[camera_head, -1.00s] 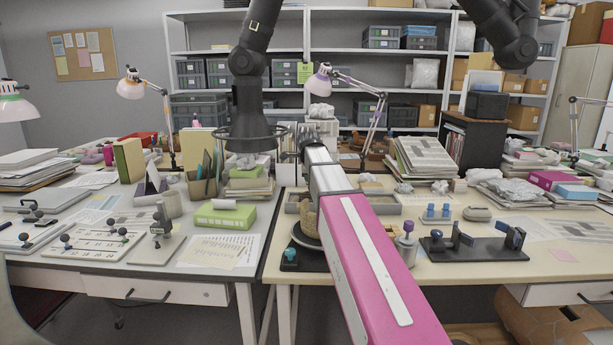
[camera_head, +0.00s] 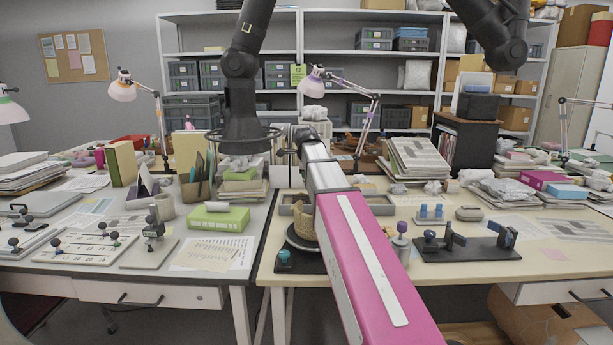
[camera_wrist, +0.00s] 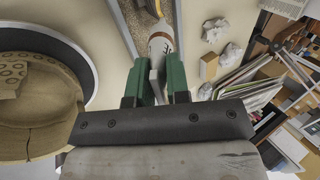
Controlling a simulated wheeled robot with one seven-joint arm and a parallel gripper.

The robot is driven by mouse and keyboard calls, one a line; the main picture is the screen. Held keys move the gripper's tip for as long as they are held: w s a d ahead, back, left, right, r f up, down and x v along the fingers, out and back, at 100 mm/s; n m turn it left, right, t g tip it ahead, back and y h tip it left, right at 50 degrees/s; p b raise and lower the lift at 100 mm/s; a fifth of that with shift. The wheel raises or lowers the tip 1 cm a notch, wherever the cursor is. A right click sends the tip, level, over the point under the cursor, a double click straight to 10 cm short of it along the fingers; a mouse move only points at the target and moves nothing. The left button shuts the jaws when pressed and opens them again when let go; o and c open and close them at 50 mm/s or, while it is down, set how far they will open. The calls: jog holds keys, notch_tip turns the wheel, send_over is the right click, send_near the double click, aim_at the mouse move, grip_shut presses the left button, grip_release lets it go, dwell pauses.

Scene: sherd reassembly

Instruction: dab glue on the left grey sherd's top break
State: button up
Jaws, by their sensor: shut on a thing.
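A tan pot with ring marks (camera_wrist: 35,110) stands on a round turntable left of my gripper; its edge shows in the head view (camera_head: 303,226). Crumpled paper (camera_wrist: 215,28) and a small tan block (camera_wrist: 208,66) lie right. A purple-topped holder (camera_head: 401,242) and black stand (camera_head: 468,246) stand on the table.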

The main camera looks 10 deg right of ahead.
jog(key=shift+s+a+r, duration=0.1)
jog(key=shift+s+r, duration=0.1)
jog(key=shift+r, duration=0.7)
jog(key=shift+s+r, duration=0.25)
jog(key=shift+r, duration=0.7)
jog(key=shift+s+a+r, duration=0.1)
jog(key=shift+s+r, duration=0.1)
jog(key=shift+r, duration=0.7)
jog(key=shift+s, duration=0.1)
